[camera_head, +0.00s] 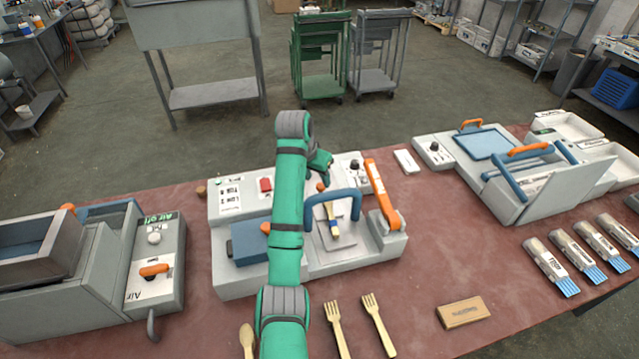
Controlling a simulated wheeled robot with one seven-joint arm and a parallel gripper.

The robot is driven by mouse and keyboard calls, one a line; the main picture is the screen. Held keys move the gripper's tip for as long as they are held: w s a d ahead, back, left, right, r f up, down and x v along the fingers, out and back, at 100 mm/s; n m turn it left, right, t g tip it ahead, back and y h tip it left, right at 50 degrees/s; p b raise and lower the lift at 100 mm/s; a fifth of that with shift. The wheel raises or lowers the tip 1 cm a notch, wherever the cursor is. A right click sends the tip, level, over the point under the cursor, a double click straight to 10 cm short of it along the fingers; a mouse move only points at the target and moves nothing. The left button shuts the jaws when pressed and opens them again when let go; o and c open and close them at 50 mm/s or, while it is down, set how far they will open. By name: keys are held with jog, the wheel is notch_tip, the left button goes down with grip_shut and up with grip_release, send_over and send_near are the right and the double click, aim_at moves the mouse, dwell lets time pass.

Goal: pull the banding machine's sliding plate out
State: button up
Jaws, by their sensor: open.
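The banding machine, as I take it, is the grey-white unit (235,284) in the middle of the table, with a blue arched handle (345,194) and an orange lever (381,195). A flat light plate (345,243) lies in its middle under the arch, and a small wooden piece with a blue band (332,220) rests on it. I take this plate for the sliding plate. My green arm crosses the machine and hides part of it. My gripper (321,176) points down behind the arch, above the machine's rear part. It is open; its fingertips are small and contact cannot be told.
A grey machine (100,265) with an orange-handled control box stands left.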

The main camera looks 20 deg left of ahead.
aim_at(321, 185)
jog(key=shift+x, duration=2.35)
grip_shut()
jog(key=shift+w, duration=0.1)
